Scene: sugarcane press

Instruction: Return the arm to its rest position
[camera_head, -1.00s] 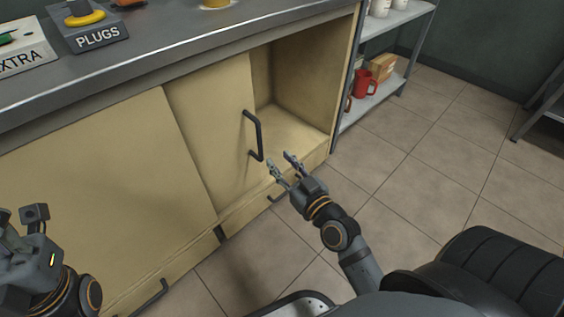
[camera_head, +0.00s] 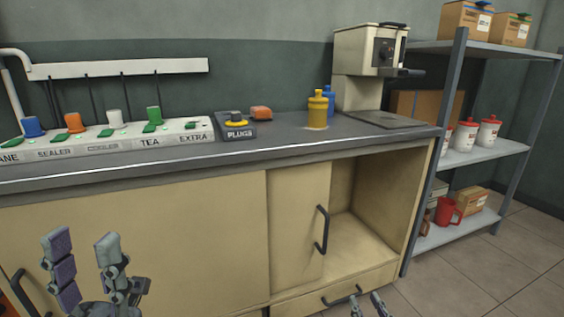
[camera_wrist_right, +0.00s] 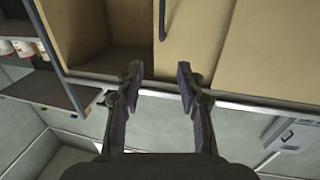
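My left gripper (camera_head: 85,262) is at the lower left of the head view, in front of the cabinet's closed panel. Its fingers are apart with nothing between them. My right gripper (camera_head: 368,304) shows only its fingertips at the bottom edge of the head view, in front of the drawer below the open cabinet bay. In the right wrist view its two fingers (camera_wrist_right: 158,75) are spread and empty, apart from the cabinet. The sliding door (camera_head: 296,225) stands with its dark handle (camera_head: 322,230) beside the open, empty bay (camera_head: 370,220).
The counter (camera_head: 300,150) carries a labelled switch strip (camera_head: 120,140), a PLUGS box (camera_head: 237,130), yellow and blue bottles and a press machine (camera_head: 368,65). A metal shelf (camera_head: 490,150) with canisters, a red mug (camera_head: 447,210) and boxes stands at right. Floor at lower right is clear.

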